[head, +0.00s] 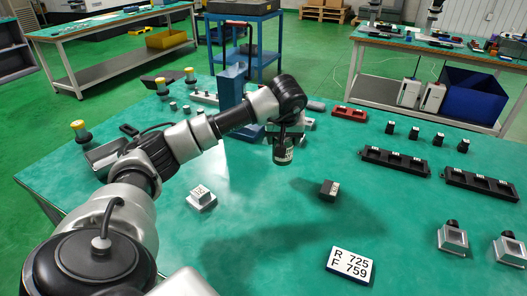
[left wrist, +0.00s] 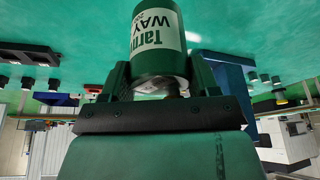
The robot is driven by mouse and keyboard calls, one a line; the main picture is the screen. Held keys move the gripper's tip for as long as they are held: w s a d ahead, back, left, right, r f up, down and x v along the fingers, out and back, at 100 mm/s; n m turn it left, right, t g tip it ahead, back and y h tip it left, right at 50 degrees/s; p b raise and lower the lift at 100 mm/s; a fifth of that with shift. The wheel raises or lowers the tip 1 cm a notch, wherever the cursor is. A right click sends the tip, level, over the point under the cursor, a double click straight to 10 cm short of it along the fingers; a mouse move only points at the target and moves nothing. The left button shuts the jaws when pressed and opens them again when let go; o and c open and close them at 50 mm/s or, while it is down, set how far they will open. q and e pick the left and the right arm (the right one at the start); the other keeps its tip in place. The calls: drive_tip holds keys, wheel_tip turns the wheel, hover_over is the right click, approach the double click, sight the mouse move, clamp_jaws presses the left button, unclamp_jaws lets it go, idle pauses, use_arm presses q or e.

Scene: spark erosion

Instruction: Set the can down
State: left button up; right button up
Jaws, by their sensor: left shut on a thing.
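The can (head: 283,153) is dark green with a white label, which reads "Tarn WAY" in the left wrist view (left wrist: 155,45). My left gripper (head: 287,132) points down and is shut on the can, one finger on each side of it. It also shows in the left wrist view (left wrist: 160,82). The can hangs upright over the middle of the green table (head: 255,235); the gap beneath it is hard to judge. My right gripper is not in view.
A small dark block (head: 329,190) and a white-grey block (head: 201,198) stand nearby. A sign reading "R 725 F 759" (head: 350,265) lies in front. Black racks (head: 395,160) are on the right, and a blue post (head: 231,90) stands behind. The table between the blocks is clear.

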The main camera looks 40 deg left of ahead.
use_arm(q)
drive_tip(key=shift+s+a+f, duration=0.2)
drive_tip(key=shift+a+f, duration=0.65)
drive_tip(key=shift+f, duration=0.3)
drive_tip(key=shift+s+a+f, duration=0.25)
drive_tip(key=shift+a+f, duration=0.6)
drive_tip(key=shift+f, duration=0.35)
drive_tip(key=shift+s+a+f, duration=0.2)
drive_tip(key=shift+a+f, duration=0.65)
drive_tip(key=shift+f, duration=0.3)
drive_tip(key=shift+f, duration=0.1)
drive_tip(key=o, duration=1.1)
drive_tip(key=shift+f, duration=0.1)
drive_tip(key=shift+r, duration=0.3)
drive_tip(key=v, duration=1.2)
